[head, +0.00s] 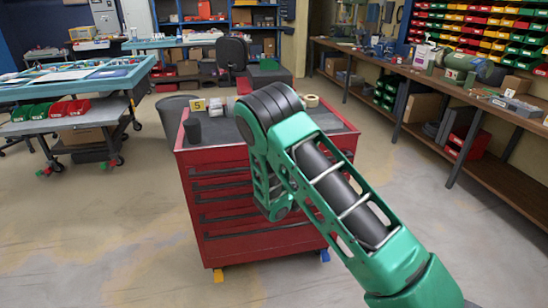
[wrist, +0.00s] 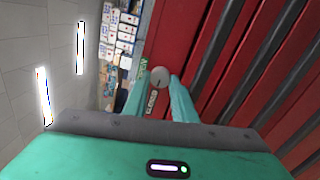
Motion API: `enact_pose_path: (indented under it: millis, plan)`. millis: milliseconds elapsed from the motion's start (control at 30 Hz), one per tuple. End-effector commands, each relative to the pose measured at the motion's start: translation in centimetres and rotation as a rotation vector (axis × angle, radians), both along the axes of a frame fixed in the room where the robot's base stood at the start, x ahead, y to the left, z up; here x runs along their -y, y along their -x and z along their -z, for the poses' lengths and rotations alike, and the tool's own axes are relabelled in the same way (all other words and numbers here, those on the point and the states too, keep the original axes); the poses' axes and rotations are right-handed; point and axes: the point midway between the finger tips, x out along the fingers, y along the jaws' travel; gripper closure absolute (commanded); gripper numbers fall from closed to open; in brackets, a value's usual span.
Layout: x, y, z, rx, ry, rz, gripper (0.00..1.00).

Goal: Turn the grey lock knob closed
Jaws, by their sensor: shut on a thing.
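The grey lock knob (wrist: 160,76) is a small round knob on the red face of the tool cabinet (wrist: 178,35) in the wrist view. My gripper (wrist: 157,88) is shut on it, with one green finger on each side. A green label (wrist: 142,68), seemingly "OPEN", is left of the knob. A pale "CLOSED" label (wrist: 152,103) is just below it, between my fingers. I cannot tell which label the knob points to. In the head view the red cabinet (head: 205,245) stands in the middle, and my own arm hides the knob and my gripper.
A dark cup (head: 192,130), a yellow number marker (head: 198,105) and a tape roll (head: 311,100) are on the cabinet top. A workbench (head: 450,95) runs along the right wall. A blue-topped table (head: 75,80) stands at left. The floor in front is clear.

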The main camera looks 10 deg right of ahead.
Motion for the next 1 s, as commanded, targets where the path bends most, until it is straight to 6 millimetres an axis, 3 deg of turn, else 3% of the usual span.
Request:
enact_pose_path:
  millis: [300, 833, 867, 900, 1000]
  plan:
    - [0.2, 0.19, 0.41, -0.008, 0.114, 0.004, 0.98]
    - [0.1, 0.21, 0.5, -0.01, 0.131, 0.002, 0.98]
    - [0.1, 0.21, 0.5, -0.009, 0.131, 0.002, 0.69]
    - [0.08, 0.19, 0.46, -0.009, 0.131, 0.001, 0.59]
    - [0.04, 0.14, 0.4, -0.007, 0.13, 0.001, 0.57]
